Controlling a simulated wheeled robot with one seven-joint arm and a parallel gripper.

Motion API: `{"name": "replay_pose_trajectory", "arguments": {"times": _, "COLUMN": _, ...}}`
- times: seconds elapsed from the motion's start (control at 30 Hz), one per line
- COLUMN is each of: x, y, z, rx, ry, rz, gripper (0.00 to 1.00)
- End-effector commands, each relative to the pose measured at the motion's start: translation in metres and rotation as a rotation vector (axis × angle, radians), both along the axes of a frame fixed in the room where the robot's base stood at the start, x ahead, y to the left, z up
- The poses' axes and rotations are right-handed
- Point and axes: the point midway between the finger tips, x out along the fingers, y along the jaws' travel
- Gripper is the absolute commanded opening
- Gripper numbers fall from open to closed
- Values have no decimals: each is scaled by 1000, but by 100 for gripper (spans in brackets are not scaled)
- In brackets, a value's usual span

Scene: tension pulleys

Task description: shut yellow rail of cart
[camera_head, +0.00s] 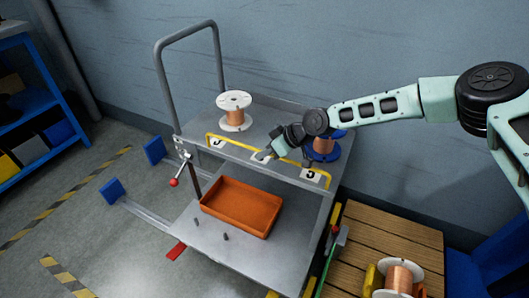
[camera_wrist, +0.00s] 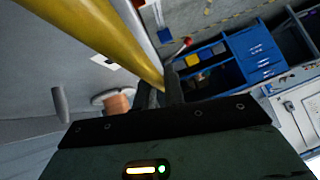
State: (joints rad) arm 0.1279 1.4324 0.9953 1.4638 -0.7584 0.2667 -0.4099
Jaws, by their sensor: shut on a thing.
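The grey cart (camera_head: 190,240) stands in the middle of the head view, with an upper shelf and a lower shelf. The arm hides part of the rail. In the wrist view the rail (camera_wrist: 100,28) passes from the upper left to my gripper's fingers (camera_wrist: 163,92). A red-knobbed lever (camera_head: 174,182) sits at the cart's left side; its knob also shows in the wrist view (camera_wrist: 187,42).
A white copper spool (camera_head: 235,109) and a blue copper spool (camera_head: 323,148) stand on the upper shelf. An orange tray (camera_head: 240,207) and two pegs are on the lower shelf. A wooden pallet (camera_head: 395,240) with another spool (camera_head: 398,279) stands right. Blue shelving (camera_head: 40,110) is left.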

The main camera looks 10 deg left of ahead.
Motion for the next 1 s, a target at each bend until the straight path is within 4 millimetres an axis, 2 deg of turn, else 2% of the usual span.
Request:
{"name": "replay_pose_trajectory", "arguments": {"times": 0.07, "x": 1, "y": -2, "z": -3, "rx": -4, "ry": 0, "rz": -2, "gripper": 0}}
{"name": "replay_pose_trajectory", "arguments": {"times": 0.1, "x": 1, "y": -2, "z": -3, "rx": -4, "ry": 0, "rz": -2, "gripper": 16}}
{"name": "replay_pose_trajectory", "arguments": {"times": 0.17, "x": 1, "y": -2, "z": -3, "rx": -4, "ry": -1, "rz": -3, "gripper": 32}}
{"name": "replay_pose_trajectory", "arguments": {"times": 0.57, "x": 1, "y": -6, "z": 4, "rx": -2, "ry": -2, "rz": -3, "gripper": 32}}
{"name": "replay_pose_trajectory", "arguments": {"times": 0.77, "x": -2, "y": -32, "z": 29, "rx": -1, "ry": -3, "rz": -5, "gripper": 32}}
{"name": "replay_pose_trajectory", "arguments": {"times": 1.0, "x": -8, "y": -73, "z": 68, "rx": -2, "ry": -2, "rz": -5, "gripper": 32}}
